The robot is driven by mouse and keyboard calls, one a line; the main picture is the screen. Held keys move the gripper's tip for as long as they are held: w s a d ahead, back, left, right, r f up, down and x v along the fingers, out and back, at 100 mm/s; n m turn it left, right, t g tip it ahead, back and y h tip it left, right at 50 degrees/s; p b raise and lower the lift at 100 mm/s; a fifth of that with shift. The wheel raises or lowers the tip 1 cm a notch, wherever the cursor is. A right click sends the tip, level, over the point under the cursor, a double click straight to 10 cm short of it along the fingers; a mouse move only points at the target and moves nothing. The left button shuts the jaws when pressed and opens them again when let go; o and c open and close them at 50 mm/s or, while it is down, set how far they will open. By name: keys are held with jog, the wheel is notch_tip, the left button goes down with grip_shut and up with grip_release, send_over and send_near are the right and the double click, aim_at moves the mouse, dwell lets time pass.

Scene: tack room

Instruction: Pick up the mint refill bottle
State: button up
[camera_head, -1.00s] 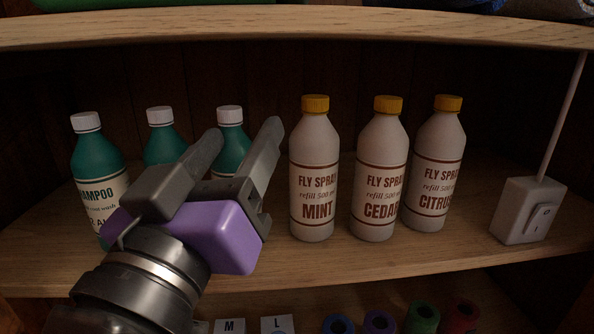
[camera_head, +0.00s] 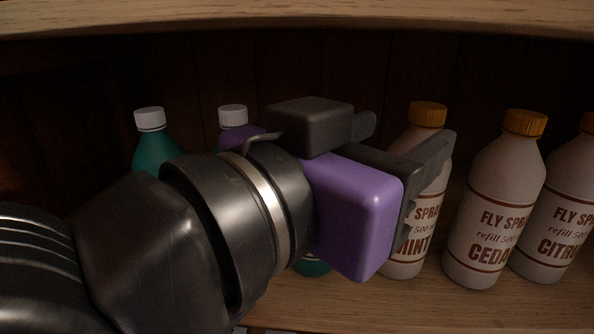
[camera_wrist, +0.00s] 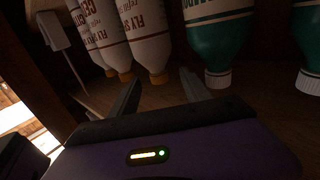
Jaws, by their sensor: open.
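The mint refill bottle (camera_head: 428,118) is white with a yellow-orange cap and stands upright on the shelf. In the head view my gripper (camera_head: 408,132) is in front of its left side, and one finger crosses its upper body and part of the label. The wrist view is upside down. There the mint bottle (camera_wrist: 147,38) shows beyond the fingertips, with its cap between them in the picture. My gripper (camera_wrist: 159,82) is open and empty. I cannot tell how far the fingers reach around the bottle.
The cedar bottle (camera_head: 495,200) stands close to the right of the mint one, with the citrus bottle (camera_head: 560,210) beyond. Teal shampoo bottles (camera_head: 155,150) stand to the left, partly hidden by my arm. The upper shelf board (camera_head: 300,22) runs above. A white switch box (camera_wrist: 50,30) shows in the wrist view.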

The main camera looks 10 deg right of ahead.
aim_at(421, 119)
jog(key=x, duration=0.1)
jog(key=p+x, duration=0.1)
jog(key=x, duration=0.1)
jog(key=r+p+x, duration=0.1)
jog(key=x, duration=0.1)
jog(key=shift+s+d, duration=0.15)
jog(key=shift+d, duration=0.1)
jog(key=shift+w+d+f, duration=0.15)
jog(key=shift+w+d, duration=0.15)
jog(key=shift+d, duration=0.1)
grip_shut()
dwell(0.9)
